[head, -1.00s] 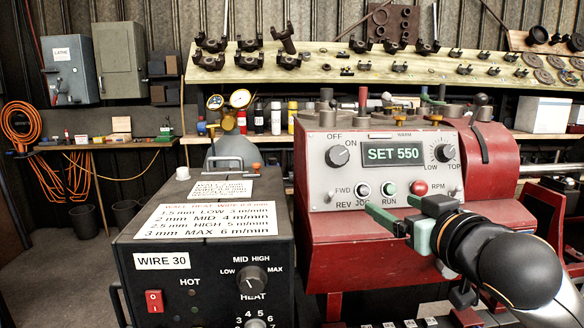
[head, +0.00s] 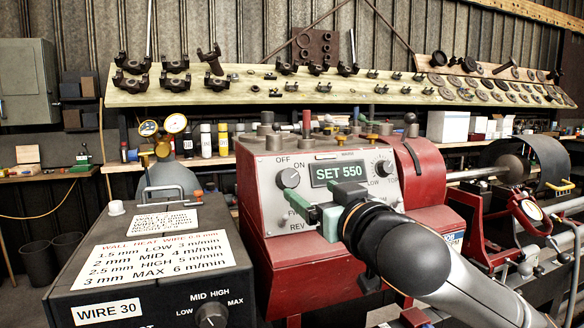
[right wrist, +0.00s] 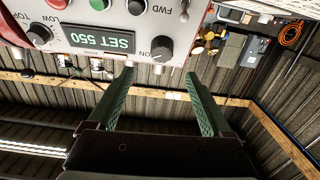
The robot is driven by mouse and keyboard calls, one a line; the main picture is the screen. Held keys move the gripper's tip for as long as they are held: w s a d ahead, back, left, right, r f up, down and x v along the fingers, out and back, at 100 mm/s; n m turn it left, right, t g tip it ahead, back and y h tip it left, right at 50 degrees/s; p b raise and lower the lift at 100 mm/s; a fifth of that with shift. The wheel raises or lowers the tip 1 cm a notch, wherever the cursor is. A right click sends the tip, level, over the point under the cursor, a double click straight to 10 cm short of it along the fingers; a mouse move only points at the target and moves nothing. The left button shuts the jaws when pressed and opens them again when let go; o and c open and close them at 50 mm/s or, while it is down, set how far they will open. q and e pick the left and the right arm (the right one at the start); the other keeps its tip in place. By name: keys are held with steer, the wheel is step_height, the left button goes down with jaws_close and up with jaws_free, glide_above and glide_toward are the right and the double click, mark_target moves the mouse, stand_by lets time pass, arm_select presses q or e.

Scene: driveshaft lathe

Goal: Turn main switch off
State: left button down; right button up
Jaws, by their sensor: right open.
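The lathe's red headstock has a silver panel with a black OFF/ON knob (head: 288,178) at its upper left. Its white mark appears to point up and right, toward ON. The knob also shows upside down in the right wrist view (right wrist: 162,47), beyond the fingertips and roughly between them. My right gripper (head: 318,208) is open and empty, with green fingers, in front of the panel just below and right of the knob. In the right wrist view, the gripper (right wrist: 160,85) shows a wide gap and does not touch the knob. My left gripper is not in view.
The display (head: 338,170) reads SET 550. A black WIRE 30 box (head: 150,290) stands at the front left. A gas bottle (head: 170,178) with gauges is behind it. A shelf board (head: 220,95) of metal parts runs behind the lathe. Grey wall boxes (right wrist: 240,50) show in the right wrist view.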

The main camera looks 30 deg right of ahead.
mark_target(291, 178)
steer(key=p+x, duration=0.6)
steer(key=x, duration=0.1)
steer(key=shift+w, duration=0.45)
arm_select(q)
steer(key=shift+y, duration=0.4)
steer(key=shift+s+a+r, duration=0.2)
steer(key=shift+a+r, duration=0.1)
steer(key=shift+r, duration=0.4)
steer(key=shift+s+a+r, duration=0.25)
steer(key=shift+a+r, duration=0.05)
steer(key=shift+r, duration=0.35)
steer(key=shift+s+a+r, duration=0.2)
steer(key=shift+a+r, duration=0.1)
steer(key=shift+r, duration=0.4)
arm_select(e)
steer(key=shift+w, duration=0.65)
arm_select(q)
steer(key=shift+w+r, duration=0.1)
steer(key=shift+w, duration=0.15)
arm_select(e)
steer(key=shift+d, duration=0.1)
jaws_close()
